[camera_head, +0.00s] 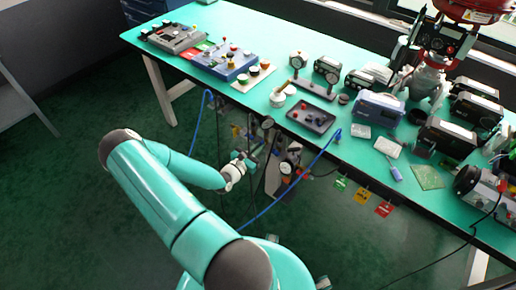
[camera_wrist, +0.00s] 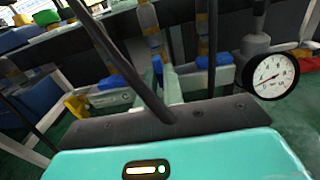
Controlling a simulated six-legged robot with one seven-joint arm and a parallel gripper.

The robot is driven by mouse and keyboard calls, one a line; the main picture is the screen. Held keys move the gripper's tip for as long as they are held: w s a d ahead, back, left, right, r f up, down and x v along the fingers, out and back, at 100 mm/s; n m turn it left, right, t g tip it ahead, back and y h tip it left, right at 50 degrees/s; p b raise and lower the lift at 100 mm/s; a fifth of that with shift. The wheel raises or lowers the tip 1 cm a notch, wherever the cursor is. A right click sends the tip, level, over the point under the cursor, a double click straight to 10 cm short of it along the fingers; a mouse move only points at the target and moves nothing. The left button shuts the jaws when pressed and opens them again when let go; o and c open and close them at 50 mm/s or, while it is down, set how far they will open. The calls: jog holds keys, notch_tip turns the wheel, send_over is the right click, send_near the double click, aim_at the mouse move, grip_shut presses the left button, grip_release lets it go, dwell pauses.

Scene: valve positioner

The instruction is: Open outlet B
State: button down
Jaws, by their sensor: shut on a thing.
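The valve positioner assembly (camera_head: 285,172) hangs under the table's front edge, with pipes, gauges and valves. My gripper (camera_head: 246,162) is at its left side, shut on a small valve part whose shape is mostly hidden. In the wrist view, two blue valve handles (camera_wrist: 122,78) and (camera_wrist: 206,62) show beyond my dark palm bar. A yellow-handled part (camera_wrist: 76,105) is at the left. A round white pressure gauge (camera_wrist: 272,76) is at the right. I cannot tell which fitting is outlet B.
The green table (camera_head: 140,36) above carries several instruments and boxes. Blue hoses (camera_head: 290,190) hang beside the assembly. Green, yellow and red tags (camera_head: 362,196) hang from the table edge at the right. The floor to the left (camera_head: 70,190) is clear.

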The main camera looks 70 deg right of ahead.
jog(key=c, duration=1.5)
grip_release()
jog(key=shift+w+a, duration=0.1)
jog(key=v, duration=1.3)
jog(key=shift+w+a, duration=0.1)
jog(key=shift+a, duration=0.2)
